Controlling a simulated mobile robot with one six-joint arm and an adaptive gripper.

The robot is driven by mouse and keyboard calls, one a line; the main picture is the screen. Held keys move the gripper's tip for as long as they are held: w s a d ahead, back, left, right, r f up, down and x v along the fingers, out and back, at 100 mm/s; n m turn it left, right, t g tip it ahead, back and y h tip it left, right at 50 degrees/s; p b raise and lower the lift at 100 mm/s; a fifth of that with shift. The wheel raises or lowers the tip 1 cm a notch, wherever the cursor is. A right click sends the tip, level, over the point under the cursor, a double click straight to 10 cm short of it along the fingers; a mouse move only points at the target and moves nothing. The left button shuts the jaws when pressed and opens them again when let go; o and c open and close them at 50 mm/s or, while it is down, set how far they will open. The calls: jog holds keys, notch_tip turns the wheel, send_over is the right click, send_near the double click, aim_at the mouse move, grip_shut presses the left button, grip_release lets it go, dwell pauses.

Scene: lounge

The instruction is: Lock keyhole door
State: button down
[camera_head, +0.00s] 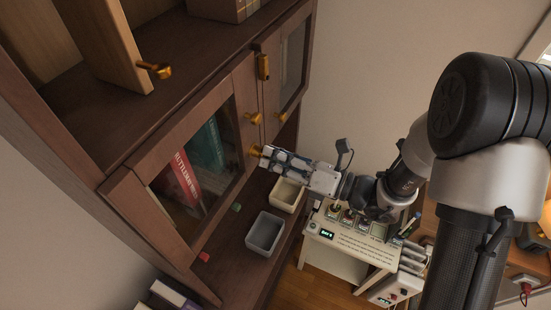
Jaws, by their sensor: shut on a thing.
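A dark wooden cabinet has a glass-fronted door (190,165), which looks closed, with books behind the pane. A second, narrower glass door (291,68) is beside it, farther right. My gripper (265,153) reaches in from the right, its fingertips against the door's edge. It is shut on a small brass piece (255,151) there; I cannot tell whether this is a key or a knob. A brass knob (254,119) sits just above it, and a brass fitting (263,67) is higher up. No keyhole can be made out; the fingers may hide it.
An upper wooden door (107,43) with a brass knob stands open at the upper left. A grey bin (265,233) and a cream bin (287,195) stand on the lower shelf under my gripper. A white stand (350,242) with small items is below my arm.

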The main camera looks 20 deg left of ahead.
jog(key=shift+f+n+b, duration=0.35)
jog(key=shift+n+b, duration=0.45)
jog(key=shift+n, duration=0.2)
jog(key=shift+r+n+b, duration=0.1)
jog(key=shift+n+b, duration=1.55)
jog(key=shift+n, duration=0.05)
jog(key=shift+n+b, duration=1.5)
jog(key=shift+b, duration=0.2)
jog(key=c, duration=1.8)
grip_release()
jog(key=shift+w+a, duration=0.15)
jog(key=shift+a, duration=0.05)
jog(key=shift+o, duration=1.3)
jog(key=shift+r, duration=0.1)
jog(key=o, duration=0.4)
